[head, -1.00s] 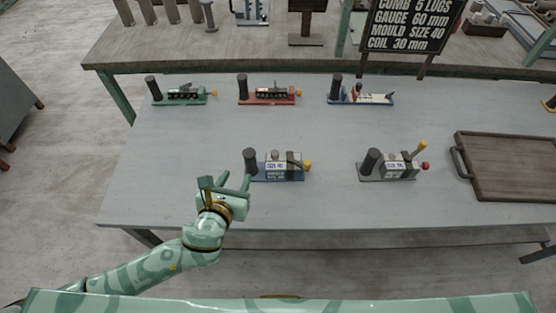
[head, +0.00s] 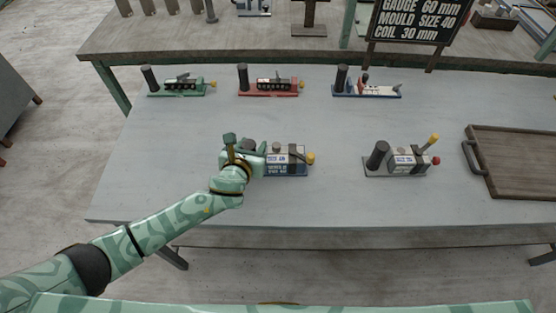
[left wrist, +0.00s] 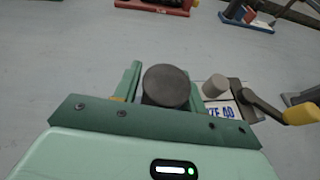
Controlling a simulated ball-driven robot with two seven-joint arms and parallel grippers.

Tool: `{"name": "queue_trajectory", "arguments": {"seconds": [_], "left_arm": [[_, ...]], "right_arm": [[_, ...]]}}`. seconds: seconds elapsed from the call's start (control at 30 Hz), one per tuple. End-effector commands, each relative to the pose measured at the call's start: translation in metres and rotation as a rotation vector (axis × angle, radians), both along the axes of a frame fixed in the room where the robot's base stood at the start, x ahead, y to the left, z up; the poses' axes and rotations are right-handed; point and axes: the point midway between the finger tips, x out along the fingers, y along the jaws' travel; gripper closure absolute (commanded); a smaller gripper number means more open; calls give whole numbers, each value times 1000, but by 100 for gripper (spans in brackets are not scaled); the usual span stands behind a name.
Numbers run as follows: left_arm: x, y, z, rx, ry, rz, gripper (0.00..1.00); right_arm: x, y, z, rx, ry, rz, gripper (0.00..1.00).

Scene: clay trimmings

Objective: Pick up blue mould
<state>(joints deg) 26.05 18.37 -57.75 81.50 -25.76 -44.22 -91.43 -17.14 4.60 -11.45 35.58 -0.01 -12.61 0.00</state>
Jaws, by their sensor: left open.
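The blue mould (head: 288,160) lies on the grey table, a grey block with white label on a blue base, with a yellow knob at its right end. Its dark upright handle is at the left end, mostly hidden by my left gripper (head: 245,148) in the head view. In the left wrist view the handle's round dark top (left wrist: 166,86) is between the two green fingers, which are open around it. The label there ends in "40", partly covered. My right gripper is not in view.
A similar grey mould (head: 400,160) with yellow and red knobs stands to the right, then a brown wooden tray (head: 515,165). Green (head: 178,87), red (head: 268,86) and blue-based (head: 366,89) tools line the back. A dark sign (head: 412,25) stands behind.

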Motion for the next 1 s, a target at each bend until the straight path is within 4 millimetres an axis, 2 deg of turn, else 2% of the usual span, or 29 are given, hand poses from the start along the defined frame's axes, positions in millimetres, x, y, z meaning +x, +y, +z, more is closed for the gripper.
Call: {"name": "queue_trajectory", "arguments": {"seconds": [0.1, 0.23, 0.27, 0.53, 0.67, 0.83, 1.0], "left_arm": [[0, 0, 1, 0, -1, 0, 62], [0, 0, 1, 0, -1, 0, 98], [0, 0, 1, 0, -1, 0, 100], [0, 0, 3, -3, -2, 0, 100], [0, -1, 13, -3, -6, -1, 100], [1, -1, 41, -4, -7, -1, 100], [-33, -6, 80, -6, -6, -3, 100]], "right_arm": [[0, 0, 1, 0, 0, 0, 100], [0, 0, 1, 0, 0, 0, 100], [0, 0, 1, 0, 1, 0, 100], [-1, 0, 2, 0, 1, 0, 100], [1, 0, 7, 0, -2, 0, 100], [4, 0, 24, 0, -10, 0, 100], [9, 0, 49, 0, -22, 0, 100]]}}
